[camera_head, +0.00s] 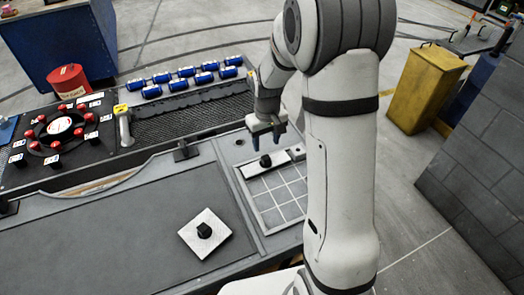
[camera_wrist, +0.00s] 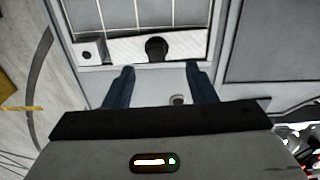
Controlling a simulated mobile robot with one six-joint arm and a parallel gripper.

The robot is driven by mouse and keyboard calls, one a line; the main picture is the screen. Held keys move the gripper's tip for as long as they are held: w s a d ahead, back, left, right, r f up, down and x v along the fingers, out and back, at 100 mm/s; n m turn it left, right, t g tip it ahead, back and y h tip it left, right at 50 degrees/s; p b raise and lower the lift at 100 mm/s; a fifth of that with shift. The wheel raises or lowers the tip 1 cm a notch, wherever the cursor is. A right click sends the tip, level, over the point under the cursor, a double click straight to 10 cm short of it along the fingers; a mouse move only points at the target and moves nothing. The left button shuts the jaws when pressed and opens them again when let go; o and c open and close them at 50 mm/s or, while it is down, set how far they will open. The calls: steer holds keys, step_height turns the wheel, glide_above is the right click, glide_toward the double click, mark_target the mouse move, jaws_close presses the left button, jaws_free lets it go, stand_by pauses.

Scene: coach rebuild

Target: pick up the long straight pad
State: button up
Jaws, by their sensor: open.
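The long straight pad is a white strip (camera_head: 252,171) with a black knob, lying along the far edge of the gridded tray. In the wrist view the pad (camera_wrist: 125,47) lies just beyond my fingertips, its knob (camera_wrist: 156,47) lined up between them. My gripper (camera_head: 268,145) is open and empty, above and just behind the pad and knob. In the wrist view its two blue fingers (camera_wrist: 160,69) are spread wide and do not touch the knob. My arm hides part of the tray's right side in the head view.
A small pad with a dark knob (camera_head: 298,152) sits at the strip's right end. The tray's gridded part (camera_head: 277,197) is empty. A square pad with a black knob (camera_head: 192,236) lies on the grey panel at left.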

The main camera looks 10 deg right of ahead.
mark_target(266, 157)
steer(key=shift+w+f, duration=0.6)
steer(key=shift+f, duration=0.3)
steer(key=f+p, duration=0.1)
steer(key=f, duration=0.4)
steer(key=f+p, duration=0.1)
steer(key=f, duration=0.2)
steer(key=shift+w+d+p, duration=0.15)
steer(key=shift+w+p, duration=0.15)
steer(key=shift+p, duration=0.05)
steer(key=c, duration=1.1)
